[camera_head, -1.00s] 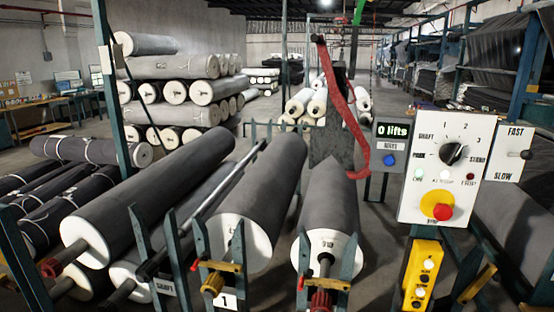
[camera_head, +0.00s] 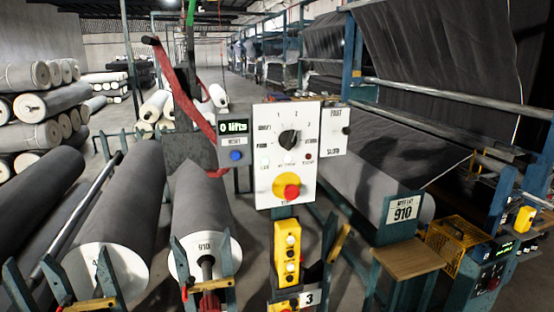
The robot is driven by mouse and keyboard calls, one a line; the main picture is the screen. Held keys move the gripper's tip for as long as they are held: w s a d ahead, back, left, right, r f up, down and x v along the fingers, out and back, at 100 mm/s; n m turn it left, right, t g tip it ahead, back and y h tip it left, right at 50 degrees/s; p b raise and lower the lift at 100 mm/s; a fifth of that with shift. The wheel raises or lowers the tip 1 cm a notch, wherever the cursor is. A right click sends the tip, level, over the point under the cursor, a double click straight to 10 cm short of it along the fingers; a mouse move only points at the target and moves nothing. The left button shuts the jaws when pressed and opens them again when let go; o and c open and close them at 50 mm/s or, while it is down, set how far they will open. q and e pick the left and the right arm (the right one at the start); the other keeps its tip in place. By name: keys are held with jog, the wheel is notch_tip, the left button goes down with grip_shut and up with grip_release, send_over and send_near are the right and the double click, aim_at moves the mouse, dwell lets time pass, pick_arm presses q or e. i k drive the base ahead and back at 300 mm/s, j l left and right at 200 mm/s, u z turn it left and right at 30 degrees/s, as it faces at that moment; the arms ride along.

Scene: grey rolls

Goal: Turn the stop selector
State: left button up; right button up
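The stop selector is a black rotary knob (camera_head: 291,139) on a white control panel (camera_head: 264,186). Labels and the numbers 1, 2 and 3 ring it; its exact setting is too small to read surely. Below it are small lamps and a red mushroom button (camera_head: 291,190) on a yellow disc. A smaller FAST/SLOW plate (camera_head: 334,140) adjoins the panel on the right. Neither of my grippers is in the head view.
A grey box reading "0 lifts" (camera_head: 233,146), with a blue button, adjoins the panel on the left. A yellow pendant (camera_head: 287,252) hangs below. Grey rolls (camera_head: 203,212) lie in stands at left. A 910 sign (camera_head: 403,210) and wooden seat (camera_head: 408,259) stand at right.

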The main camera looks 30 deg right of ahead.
aim_at(287, 140)
jog(key=z, duration=0.25)
jog(key=i+j+z, duration=0.15)
jog(key=z, duration=0.25)
jog(key=i+j+z, duration=0.15)
jog(key=z, duration=0.25)
jog(key=i+j+z, duration=0.1)
jog(key=j+z, duration=0.15)
jog(key=z, duration=0.15)
